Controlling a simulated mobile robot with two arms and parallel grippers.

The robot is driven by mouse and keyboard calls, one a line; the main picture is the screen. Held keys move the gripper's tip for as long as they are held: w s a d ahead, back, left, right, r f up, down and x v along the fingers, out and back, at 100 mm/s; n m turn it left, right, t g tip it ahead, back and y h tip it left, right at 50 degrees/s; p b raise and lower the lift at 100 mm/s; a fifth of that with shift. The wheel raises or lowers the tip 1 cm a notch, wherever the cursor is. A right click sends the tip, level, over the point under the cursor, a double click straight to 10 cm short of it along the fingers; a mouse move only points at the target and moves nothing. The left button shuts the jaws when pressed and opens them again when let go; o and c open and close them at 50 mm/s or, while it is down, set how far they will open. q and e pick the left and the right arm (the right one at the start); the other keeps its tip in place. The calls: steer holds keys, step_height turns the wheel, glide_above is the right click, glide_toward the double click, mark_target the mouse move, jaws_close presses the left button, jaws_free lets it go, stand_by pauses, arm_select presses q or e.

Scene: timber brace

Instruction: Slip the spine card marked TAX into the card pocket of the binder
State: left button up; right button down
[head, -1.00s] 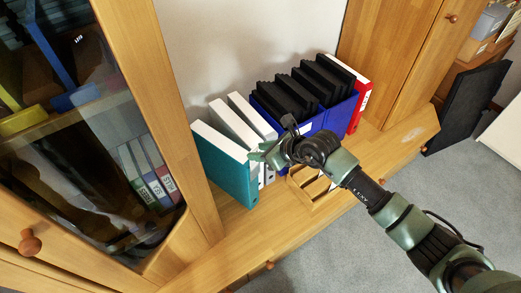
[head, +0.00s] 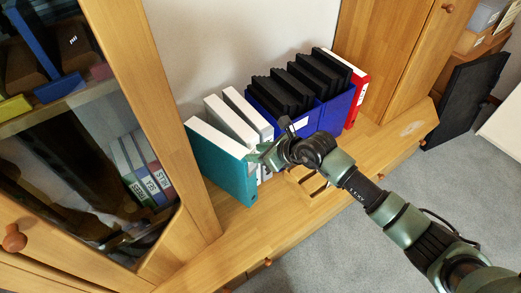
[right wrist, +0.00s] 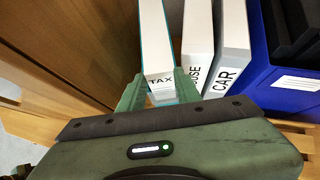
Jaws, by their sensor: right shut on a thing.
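The teal binder (head: 222,166) stands upright at the left end of the row, its white top (right wrist: 153,35) filling the upper middle of the right wrist view. My right gripper (head: 258,157) is at the binder's front spine edge. In the right wrist view its fingers (right wrist: 160,90) are shut on the white spine card marked TAX (right wrist: 161,82), which lies at the upper end of the spine. The card's lower part and the card pocket are hidden by my gripper, so I cannot tell whether the card is inside the pocket. My left gripper is out of view.
White binders marked HOUSE (right wrist: 193,70) and CAR (right wrist: 229,70) stand close on the right. Beyond are blue boxes (head: 336,108) with black folders and a red binder (head: 358,99). A small wooden tray (head: 300,180) sits under my arm. A glass-doored cabinet (head: 160,130) rises at the left.

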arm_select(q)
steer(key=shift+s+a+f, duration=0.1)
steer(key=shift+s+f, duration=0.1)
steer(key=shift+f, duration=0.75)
arm_select(e)
steer(key=shift+f, duration=0.75)
steer(key=c, duration=0.9)
jaws_free()
steer(key=o, duration=0.5)
steer(key=shift+r, duration=0.1)
arm_select(q)
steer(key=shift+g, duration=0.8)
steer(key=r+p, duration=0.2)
steer(key=p, duration=0.1)
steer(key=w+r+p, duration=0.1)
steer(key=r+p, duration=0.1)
steer(key=p, duration=0.2)
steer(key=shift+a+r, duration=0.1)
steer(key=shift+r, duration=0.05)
arm_select(e)
steer(key=r, duration=0.5)
steer(key=a+r, duration=0.1)
steer(key=r, duration=0.2)
steer(key=shift+w, duration=0.2)
